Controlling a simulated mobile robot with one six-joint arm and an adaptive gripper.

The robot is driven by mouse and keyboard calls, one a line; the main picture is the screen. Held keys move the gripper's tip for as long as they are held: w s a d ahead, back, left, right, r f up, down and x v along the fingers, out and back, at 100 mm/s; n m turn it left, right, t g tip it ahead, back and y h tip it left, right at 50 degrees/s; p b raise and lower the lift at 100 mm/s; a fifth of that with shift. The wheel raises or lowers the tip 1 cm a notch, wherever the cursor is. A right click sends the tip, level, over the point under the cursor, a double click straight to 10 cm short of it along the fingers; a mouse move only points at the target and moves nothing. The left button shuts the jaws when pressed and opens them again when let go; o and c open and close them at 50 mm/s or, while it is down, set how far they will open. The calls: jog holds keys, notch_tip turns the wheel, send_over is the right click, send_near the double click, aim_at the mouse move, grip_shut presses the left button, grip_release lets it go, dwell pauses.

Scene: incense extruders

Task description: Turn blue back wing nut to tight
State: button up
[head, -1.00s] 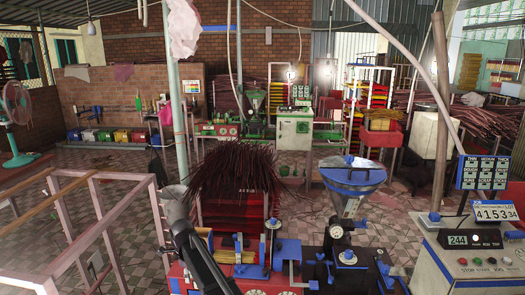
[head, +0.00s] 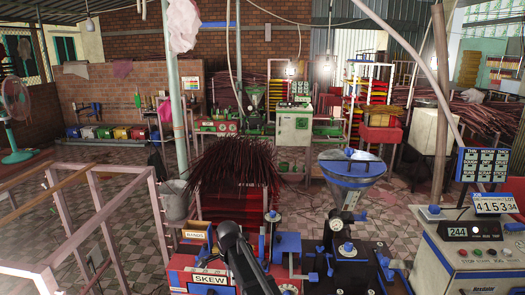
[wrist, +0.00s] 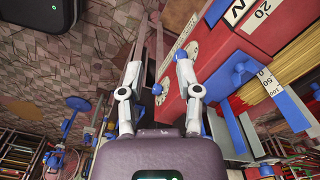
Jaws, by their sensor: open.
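In the wrist view my gripper (wrist: 158,64) is open, its two white and dark fingers apart with nothing held. A small blue ball knob (wrist: 157,89) on a rod shows between the fingers, beside a red machine body (wrist: 228,60). A blue winged part (wrist: 238,69) stands out from that red body, right of the fingers and apart from them. I cannot tell for sure whether it is the back wing nut. In the head view my arm covers part of the red machine with blue fittings (head: 274,214), and its fingertips cannot be made out.
A blue-rimmed hopper machine (head: 350,170) stands right of my arm. A control cabinet (head: 465,260) is at the far right. A stack of dark red sticks (head: 235,170) lies behind the red machine. A pink rail frame (head: 110,225) is at the left. Tiled floor is open beyond.

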jog(key=s+d+f+n+b, duration=0.2)
jog(key=s+d+n, duration=0.4)
jog(key=d, duration=0.8)
jog(key=s+d+f+n+b, duration=0.3)
jog(key=s+d+n, duration=0.4)
jog(key=d, duration=0.6)
jog(key=shift+s+d+f, duration=0.2)
jog(key=shift+s+d, duration=0.15)
jog(key=shift+s, duration=0.75)
